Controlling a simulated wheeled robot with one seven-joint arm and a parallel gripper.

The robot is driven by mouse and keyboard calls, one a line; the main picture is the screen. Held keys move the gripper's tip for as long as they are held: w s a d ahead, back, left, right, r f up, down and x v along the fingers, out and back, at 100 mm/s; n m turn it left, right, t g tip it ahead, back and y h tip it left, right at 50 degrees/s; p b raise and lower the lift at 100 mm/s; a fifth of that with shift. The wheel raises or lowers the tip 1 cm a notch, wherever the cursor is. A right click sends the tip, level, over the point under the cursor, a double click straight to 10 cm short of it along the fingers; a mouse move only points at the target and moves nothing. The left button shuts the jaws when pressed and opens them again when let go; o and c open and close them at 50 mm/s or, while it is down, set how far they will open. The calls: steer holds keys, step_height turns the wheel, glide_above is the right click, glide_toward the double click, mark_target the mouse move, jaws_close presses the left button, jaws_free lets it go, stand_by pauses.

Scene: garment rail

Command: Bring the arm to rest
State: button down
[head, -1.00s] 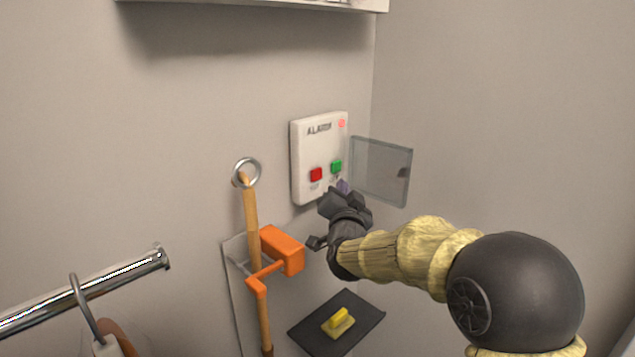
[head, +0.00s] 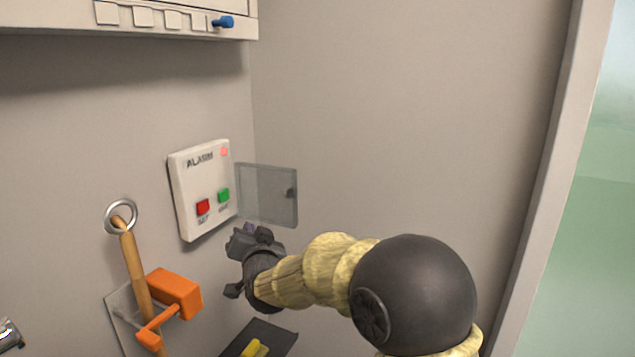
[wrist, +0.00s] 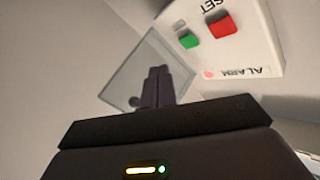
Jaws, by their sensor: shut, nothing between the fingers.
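My gripper (head: 246,232) is at the end of my raised arm, just below the alarm box in the head view. Its fingers are together with nothing between them; the shut fingers also show in the wrist view (wrist: 158,88). The white alarm box (head: 205,180) hangs on the wall, with a red button (head: 203,207), a green button (head: 223,195) and a lit red lamp (head: 224,152). Its clear cover (head: 267,194) stands swung open to the right. In the wrist view the fingers overlap the cover (wrist: 125,78), and I cannot tell whether they touch it.
A dark shelf with a yellow item (head: 255,348) is below my gripper. A white cabinet with a blue knob (head: 223,22) hangs above. A door frame is at right.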

steer(key=s+d+f+n+g+h, duration=0.15)
steer(key=s+d+f+g, duration=0.25)
steer(key=d+f, duration=0.45)
steer(key=s+d+f+g+h, duration=0.3)
steer(key=s+d+f, duration=0.2)
steer(key=d, duration=0.7)
steer(key=s+d+f+g+h, duration=0.1)
steer(key=s+d+f+g, duration=0.2)
steer(key=s+d, duration=0.3)
steer(key=s+d+f+g+h, duration=0.1)
steer(key=s+d+f+g, duration=0.2)
steer(key=s+d, duration=0.4)
steer(key=s+f, duration=0.1)
steer(key=s, duration=0.4)
steer(key=shift+s+d+f+g, duration=0.25)
steer(key=shift+s+f+g, duration=0.05)
steer(key=shift+s+g, duration=0.1)
steer(key=shift+h, duration=0.25)
